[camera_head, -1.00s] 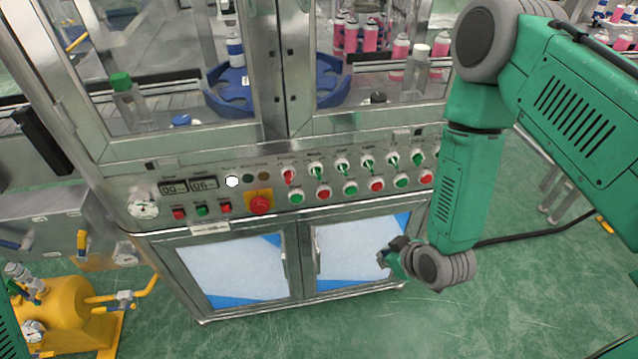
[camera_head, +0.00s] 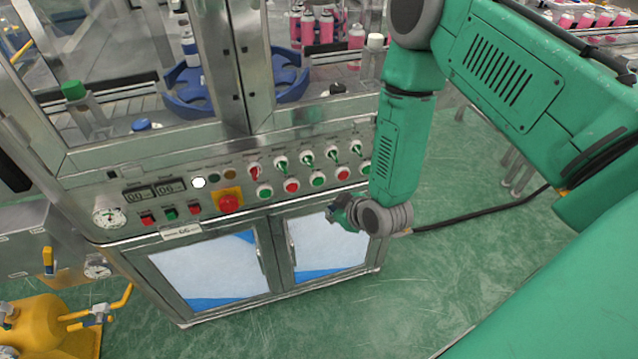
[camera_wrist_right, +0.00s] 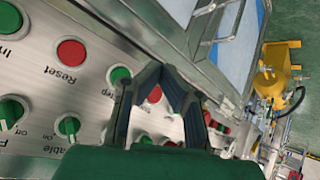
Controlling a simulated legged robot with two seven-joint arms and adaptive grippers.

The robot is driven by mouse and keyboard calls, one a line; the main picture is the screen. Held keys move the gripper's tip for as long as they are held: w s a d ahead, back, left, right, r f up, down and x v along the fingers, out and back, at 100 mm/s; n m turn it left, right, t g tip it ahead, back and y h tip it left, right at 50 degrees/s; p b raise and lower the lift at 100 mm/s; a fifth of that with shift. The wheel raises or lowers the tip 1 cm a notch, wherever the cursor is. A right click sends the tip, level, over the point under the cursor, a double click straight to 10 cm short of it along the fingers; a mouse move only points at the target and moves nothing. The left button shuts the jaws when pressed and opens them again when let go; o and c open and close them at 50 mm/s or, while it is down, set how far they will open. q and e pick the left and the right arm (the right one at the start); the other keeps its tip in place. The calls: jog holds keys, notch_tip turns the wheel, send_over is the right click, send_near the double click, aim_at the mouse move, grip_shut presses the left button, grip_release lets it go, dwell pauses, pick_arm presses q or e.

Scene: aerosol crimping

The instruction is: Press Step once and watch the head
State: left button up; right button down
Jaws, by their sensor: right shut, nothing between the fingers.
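The green button with a partly covered label ending in "tep" (camera_wrist_right: 120,75) shows in the right wrist view, beside the red Reset button (camera_wrist_right: 70,52). My right gripper (camera_wrist_right: 165,72) is shut and empty, its fingers meeting in front of the panel and hiding part of that label. In the head view my right gripper (camera_head: 337,212) is just below the button row on the control panel (camera_head: 180,202). I cannot tell contact with any button. The labels there are too small to read. My left gripper is out of view. I cannot make out the crimping head.
A red emergency stop (camera_head: 229,203) on a yellow plate sits left of the buttons. Green selector switches (camera_head: 307,159) run above them. A blue star wheel (camera_head: 190,100) is behind the glass. Cabinet doors with handles (camera_head: 262,262) are below. A yellow tank (camera_head: 45,325) stands at lower left.

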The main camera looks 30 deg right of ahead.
aim_at(318, 181)
jog(key=w+d+b, duration=0.1)
jog(key=w, duration=0.5)
jog(key=shift+d, duration=0.15)
jog(key=shift+w+r, duration=0.1)
jog(key=shift+w, duration=0.05)
dwell(1.2)
jog(key=shift+w, duration=0.3)
jog(key=shift+w+d+b, duration=0.1)
jog(key=shift+w+b, duration=0.25)
jog(key=shift+b, duration=0.05)
dwell(0.5)
dwell(0.4)
jog(key=shift+s+a+p, duration=0.2)
jog(key=shift+s+p, duration=0.15)
jog(key=shift+s, duration=0.45)
